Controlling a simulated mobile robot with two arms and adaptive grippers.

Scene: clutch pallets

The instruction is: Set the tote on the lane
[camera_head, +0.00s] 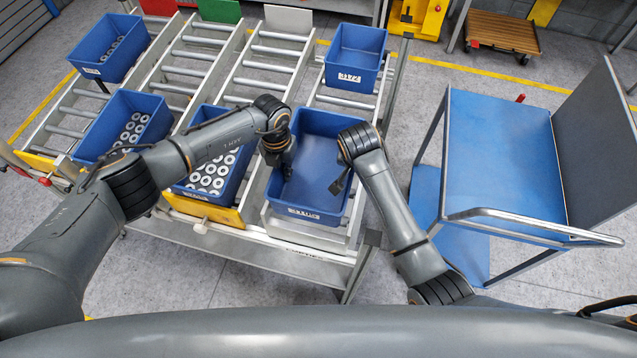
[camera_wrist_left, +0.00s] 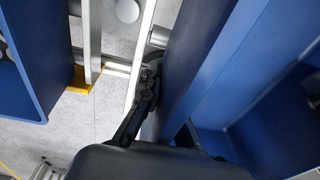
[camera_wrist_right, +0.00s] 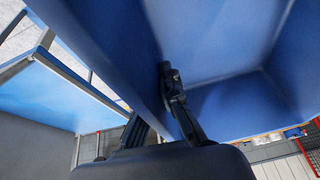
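An empty blue tote (camera_head: 308,213) is at the near end of the rightmost roller lane (camera_head: 345,102), between my two arms. I cannot tell whether its base touches the rollers. My left gripper (camera_head: 281,163) is at its left wall; in the left wrist view the fingers (camera_wrist_left: 168,118) straddle that wall (camera_wrist_left: 196,75), one outside and one inside. My right gripper (camera_head: 341,180) is at the right wall; in the right wrist view its fingers (camera_wrist_right: 155,115) lie either side of the wall (camera_wrist_right: 105,45). Both appear shut on the tote. The fingertips are partly hidden.
Totes with ring-shaped parts stand on the lanes to the left (camera_head: 203,196), (camera_head: 92,150), (camera_head: 88,68). Another blue tote (camera_head: 349,77) sits farther up the rightmost lane. A blue cart (camera_head: 500,150) with a handle stands right; floor lies between it and the rack.

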